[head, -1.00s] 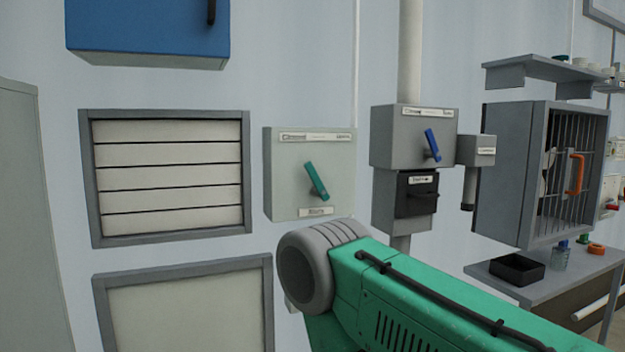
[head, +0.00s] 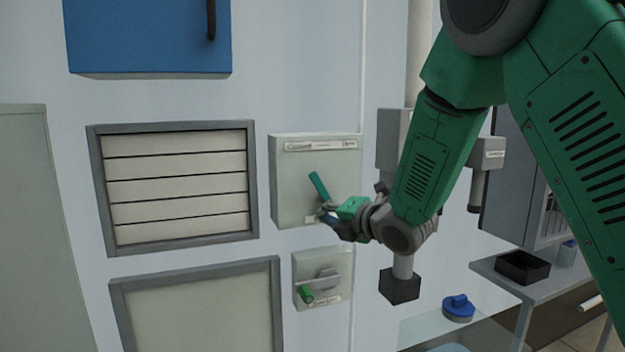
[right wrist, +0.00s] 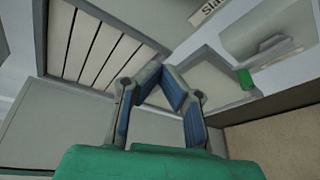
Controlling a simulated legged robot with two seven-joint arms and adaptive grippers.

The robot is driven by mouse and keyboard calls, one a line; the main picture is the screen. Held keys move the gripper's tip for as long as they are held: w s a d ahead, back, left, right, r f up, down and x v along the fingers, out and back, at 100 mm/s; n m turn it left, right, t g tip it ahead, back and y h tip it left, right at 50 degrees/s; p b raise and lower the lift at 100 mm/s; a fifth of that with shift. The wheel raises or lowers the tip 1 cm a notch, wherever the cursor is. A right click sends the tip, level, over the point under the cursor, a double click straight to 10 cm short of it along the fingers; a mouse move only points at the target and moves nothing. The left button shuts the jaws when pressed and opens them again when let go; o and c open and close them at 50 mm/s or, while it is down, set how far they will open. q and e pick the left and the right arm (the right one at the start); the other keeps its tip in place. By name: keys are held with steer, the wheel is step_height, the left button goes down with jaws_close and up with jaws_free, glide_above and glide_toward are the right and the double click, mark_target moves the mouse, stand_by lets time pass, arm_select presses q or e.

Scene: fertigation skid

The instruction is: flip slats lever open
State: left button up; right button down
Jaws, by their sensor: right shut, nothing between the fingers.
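The slats lever (head: 318,186) is a teal handle on a pale grey wall box (head: 290,190). It slants from upper left to lower right. My right gripper (head: 328,214) is at the lever's lower end, in front of the box's lower part; I cannot tell if they touch. The fingers hide that end of the lever. In the right wrist view the gripper's blue-padded fingers (right wrist: 161,72) meet at the tips with nothing between them. A partly cut-off label starting "Sla" (right wrist: 208,12) shows at the top. My left gripper is not in view.
Louvred slats (head: 175,190) in a grey frame are left of the box. Below it is a smaller box (head: 340,262) with a green-ended handle (head: 306,295). A blue cabinet (head: 140,35) is above. A bench with a black tray (head: 523,267) stands right.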

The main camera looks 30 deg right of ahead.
mark_target(320, 189)
steer(key=shift+n, duration=0.6)
steer(key=w, duration=0.3)
steer(key=w+p, duration=0.1)
steer(key=w, duration=0.2)
steer(key=w+r+p, duration=0.1)
steer(key=w, duration=0.2)
steer(key=shift+w+d, duration=0.1)
steer(key=shift+w, duration=0.2)
steer(key=shift+w+d+r+p, duration=0.1)
steer(key=shift+d+r+p, duration=0.65)
steer(key=shift+d, duration=0.25)
steer(key=shift+s+d+r+t, duration=0.15)
steer(key=shift+s+r+t, duration=0.15)
steer(key=shift+r, duration=0.1)
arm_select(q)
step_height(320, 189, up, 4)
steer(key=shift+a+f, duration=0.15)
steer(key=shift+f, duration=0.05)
arm_select(e)
steer(key=shift+w+f, duration=0.1)
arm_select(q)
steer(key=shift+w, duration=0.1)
arm_select(e)
steer(key=shift+d+f, duration=0.1)
steer(key=shift+d, duration=0.2)
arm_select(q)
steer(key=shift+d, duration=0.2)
arm_select(e)
steer(key=shift+w, duration=0.1)
